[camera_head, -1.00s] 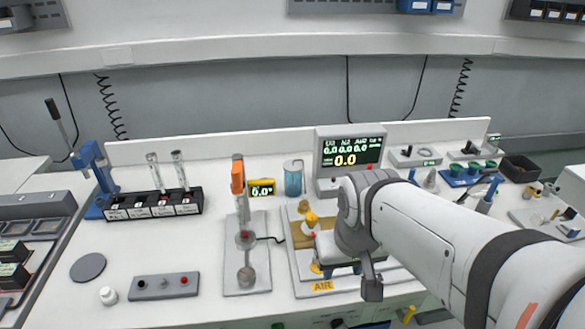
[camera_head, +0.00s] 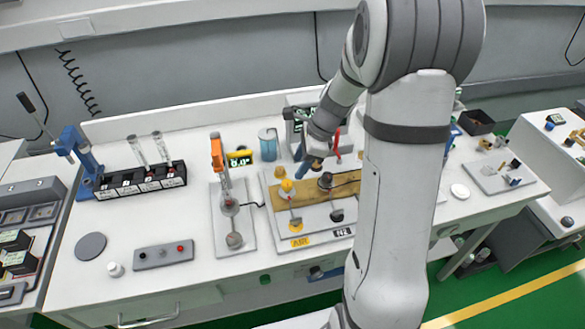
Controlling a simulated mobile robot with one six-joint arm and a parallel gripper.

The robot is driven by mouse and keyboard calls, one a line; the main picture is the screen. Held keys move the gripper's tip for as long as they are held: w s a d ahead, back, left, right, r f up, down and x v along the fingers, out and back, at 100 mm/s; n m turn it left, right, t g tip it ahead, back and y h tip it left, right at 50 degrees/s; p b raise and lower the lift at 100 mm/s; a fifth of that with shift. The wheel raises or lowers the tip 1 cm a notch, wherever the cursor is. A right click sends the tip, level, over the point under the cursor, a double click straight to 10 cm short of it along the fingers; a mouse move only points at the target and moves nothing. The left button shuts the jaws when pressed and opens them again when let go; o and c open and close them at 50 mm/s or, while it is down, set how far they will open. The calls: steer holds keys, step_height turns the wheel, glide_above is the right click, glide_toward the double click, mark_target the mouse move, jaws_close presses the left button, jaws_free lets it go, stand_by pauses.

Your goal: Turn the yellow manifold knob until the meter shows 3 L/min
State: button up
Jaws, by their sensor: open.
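The yellow manifold knob (camera_head: 287,185) sits at the left of the brown manifold block (camera_head: 300,195), above the yellow AIR label (camera_head: 297,242). A dark knob (camera_head: 325,180) is to its right, above a label only partly readable. The small yellow meter (camera_head: 240,157) stands behind the flow tube; its green digits are too small to read surely. The large monitor (camera_head: 292,115) is mostly hidden by my arm. My gripper (camera_head: 309,172) is open, above the back of the manifold, right of the yellow knob. Its fingers are hard to make out, and I see no contact with the knob.
The orange-topped flow tube (camera_head: 217,153) stands left of the manifold, with a blue jar (camera_head: 268,145) behind. A black rack (camera_head: 140,180) and a grey switch box (camera_head: 165,256) are further left. My arm hides the right part.

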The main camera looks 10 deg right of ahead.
mark_target(288, 183)
steer(key=x, duration=0.7)
steer(key=shift+a+f+p, duration=0.15)
steer(key=shift+f+p, duration=0.15)
steer(key=shift+f, duration=0.05)
steer(key=shift+c, duration=0.2)
